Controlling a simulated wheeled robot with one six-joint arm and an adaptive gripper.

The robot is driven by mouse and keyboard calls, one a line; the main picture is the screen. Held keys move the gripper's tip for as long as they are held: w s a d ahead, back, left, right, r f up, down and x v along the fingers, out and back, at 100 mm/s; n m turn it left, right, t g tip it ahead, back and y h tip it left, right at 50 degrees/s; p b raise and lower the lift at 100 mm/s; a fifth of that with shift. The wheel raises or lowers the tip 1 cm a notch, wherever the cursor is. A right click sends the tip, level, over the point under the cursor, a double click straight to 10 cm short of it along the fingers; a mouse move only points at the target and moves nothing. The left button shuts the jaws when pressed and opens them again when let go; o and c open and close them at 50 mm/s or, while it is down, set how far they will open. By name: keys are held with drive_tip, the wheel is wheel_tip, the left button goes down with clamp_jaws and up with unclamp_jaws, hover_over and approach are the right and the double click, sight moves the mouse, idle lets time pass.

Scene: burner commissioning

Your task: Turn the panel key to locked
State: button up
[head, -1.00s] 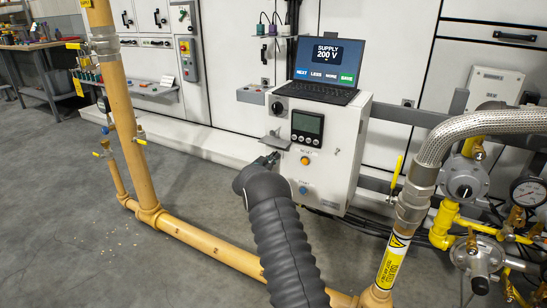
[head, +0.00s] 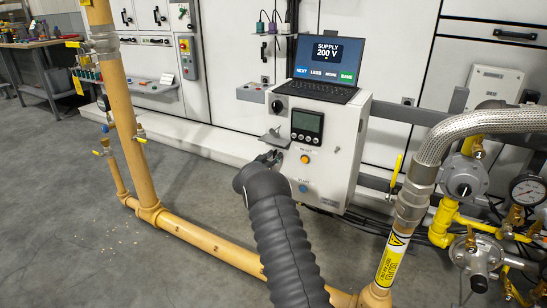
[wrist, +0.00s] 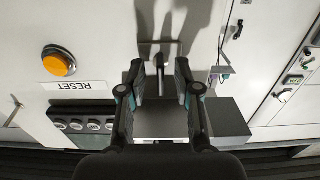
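The white control panel (head: 330,165) stands at the middle of the head view. My gripper (head: 272,157) is at its lower left front, below a small grey plate (head: 274,138). The wrist view sees the panel upside down. There my gripper (wrist: 161,78) is open, its two fingers apart. The grey plate (wrist: 165,123) shows behind the fingers. A small thin metal piece (head: 337,149) is on the panel's right front.
The panel front carries a black rotary knob (head: 277,106), a display (head: 307,126), an orange reset button (head: 305,159) and a blue button (head: 303,189). A laptop (head: 326,66) reading 200 V sits on top. A yellow pipe (head: 205,240) runs low in front; gas valves and a gauge (head: 528,191) stand right.

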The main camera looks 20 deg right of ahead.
drive_tip(key=v, duration=1.2)
idle(0.3)
